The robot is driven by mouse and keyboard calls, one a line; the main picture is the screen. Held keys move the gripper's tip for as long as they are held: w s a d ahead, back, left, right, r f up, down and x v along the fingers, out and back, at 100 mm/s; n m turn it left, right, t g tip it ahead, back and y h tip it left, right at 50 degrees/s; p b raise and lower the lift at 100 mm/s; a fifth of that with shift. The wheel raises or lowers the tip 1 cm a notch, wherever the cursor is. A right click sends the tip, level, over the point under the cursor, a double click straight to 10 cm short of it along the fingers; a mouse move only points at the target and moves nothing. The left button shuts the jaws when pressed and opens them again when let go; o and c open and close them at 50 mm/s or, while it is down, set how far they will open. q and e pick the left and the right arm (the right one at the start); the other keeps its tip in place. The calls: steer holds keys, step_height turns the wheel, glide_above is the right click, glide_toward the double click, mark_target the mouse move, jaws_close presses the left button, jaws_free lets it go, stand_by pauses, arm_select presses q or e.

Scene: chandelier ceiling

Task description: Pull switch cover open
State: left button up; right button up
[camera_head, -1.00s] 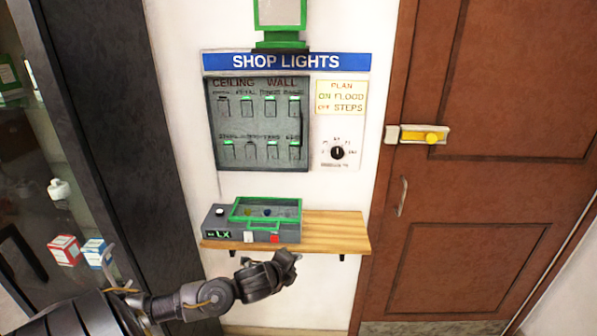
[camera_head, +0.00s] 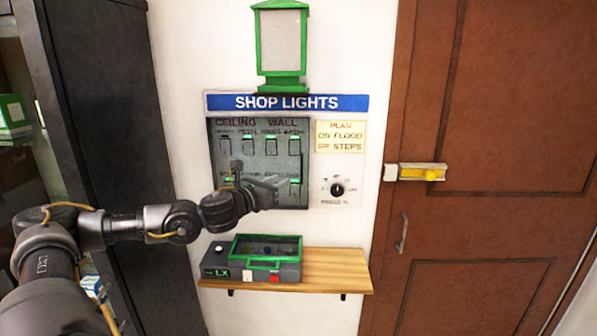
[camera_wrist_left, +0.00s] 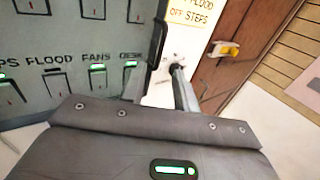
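The grey switch panel (camera_head: 258,158) hangs on the white wall under a blue SHOP LIGHTS sign. Its rows of switches have green lights. I cannot tell a clear cover from the panel face. In the left wrist view, a dark upright bar (camera_wrist_left: 159,30) runs along the panel's right edge. My left gripper (camera_head: 276,187) is raised in front of the panel's lower right and hides some switches. In the left wrist view, the left gripper (camera_wrist_left: 159,82) has its fingers apart with nothing held; the bar lies ahead, near the left finger. My right gripper is not in view.
A rotary dial (camera_head: 337,189) sits right of the panel. Below, a wooden shelf (camera_head: 335,268) holds a grey box with a green-framed lid (camera_head: 265,246). A green lantern (camera_head: 282,45) is above the sign. A brown door (camera_head: 480,230) stands right, a dark cabinet (camera_head: 105,110) left.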

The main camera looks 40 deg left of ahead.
arm_select(q)
steer(key=w+p, duration=0.5)
steer(key=w, duration=0.5)
steer(key=shift+a, duration=0.25)
jaws_close()
